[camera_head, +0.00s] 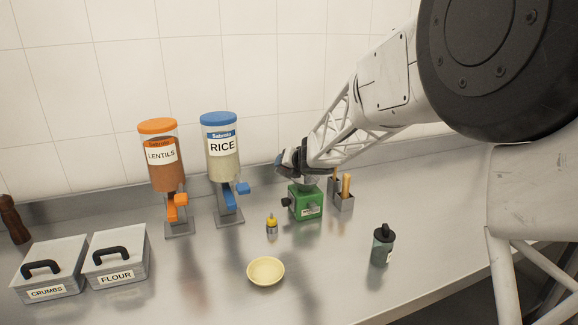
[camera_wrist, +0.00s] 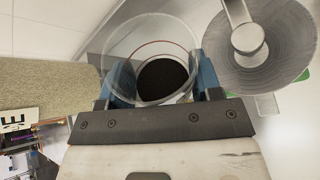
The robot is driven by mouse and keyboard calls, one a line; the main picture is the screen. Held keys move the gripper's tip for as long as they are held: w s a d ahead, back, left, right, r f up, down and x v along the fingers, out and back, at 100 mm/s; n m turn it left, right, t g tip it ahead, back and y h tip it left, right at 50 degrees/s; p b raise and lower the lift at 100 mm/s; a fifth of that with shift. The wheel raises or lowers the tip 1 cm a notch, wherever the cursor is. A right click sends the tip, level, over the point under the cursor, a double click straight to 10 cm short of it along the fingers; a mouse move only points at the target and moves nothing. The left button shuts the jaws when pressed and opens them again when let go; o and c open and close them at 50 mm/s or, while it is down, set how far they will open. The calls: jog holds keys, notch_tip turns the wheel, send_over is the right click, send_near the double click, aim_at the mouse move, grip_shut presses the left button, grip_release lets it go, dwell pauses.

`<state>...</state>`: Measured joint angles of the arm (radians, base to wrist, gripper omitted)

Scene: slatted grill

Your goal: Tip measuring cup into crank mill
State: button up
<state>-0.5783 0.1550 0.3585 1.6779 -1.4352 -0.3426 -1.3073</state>
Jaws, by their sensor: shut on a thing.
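The crank mill has a green body (camera_head: 306,204) and stands on the counter in the head view. In the wrist view its round grey hopper (camera_wrist: 290,55) and crank are at the upper right. My gripper (camera_wrist: 164,80) is shut on the clear measuring cup (camera_wrist: 130,45), its blue fingers on either side of the rim. The cup has a reddish ring and dark contents at its bottom. In the wrist view the cup is just left of the hopper. In the head view my gripper (camera_head: 291,160) is above and left of the mill; the cup is hard to make out there.
The rice dispenser (camera_head: 221,160) and lentils dispenser (camera_head: 162,165) stand left of the mill. A yellow-topped bottle (camera_head: 272,228), yellow bowl (camera_head: 266,272) and dark bottle (camera_head: 382,246) are in front. A brush holder (camera_head: 344,202) is close on the mill's right.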

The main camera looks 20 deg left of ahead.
jog(key=shift+s+f+m+g+y, duration=0.15)
jog(key=shift+m+g+y, duration=0.35)
jog(key=shift+m+g, duration=0.5)
jog(key=shift+f+m+g+y, duration=0.15)
jog(key=shift+m+g+y, duration=0.45)
jog(key=shift+m+g, duration=0.35)
jog(key=shift+r+m+g+y, duration=0.35)
jog(key=shift+r+m+y, duration=0.1)
jog(key=shift+m, duration=0.1)
jog(key=shift+w+d+r+m+g+y, duration=0.15)
jog(key=shift+w+r+m+g+y, duration=0.2)
jog(key=shift+m, duration=0.25)
jog(key=shift+w+d+r+m+g+y, duration=0.1)
jog(key=shift+w+r+m+g+y, duration=0.1)
jog(key=shift+r+m+g+y, duration=0.3)
jog(key=m+y, duration=0.1)
jog(key=w+r+m+g+y, duration=0.1)
jog(key=m, duration=0.1)
jog(key=shift+w+d+m, duration=0.2)
jog(key=shift+d+m, duration=0.1)
jog(key=shift+d, duration=0.1)
jog(key=shift+s+a+f+n+t+h, duration=0.2)
jog(key=shift+s+n+h, duration=0.15)
jog(key=shift+n, duration=0.25)
jog(key=shift+s+a+f+n+t+h, duration=0.1)
jog(key=shift+s+f+n+t+h, duration=0.1)
jog(key=shift+n+h, duration=0.35)
jog(key=shift+s+a+f+n, duration=0.15)
jog(key=shift+f+n, duration=0.1)
jog(key=shift+n, duration=0.2)
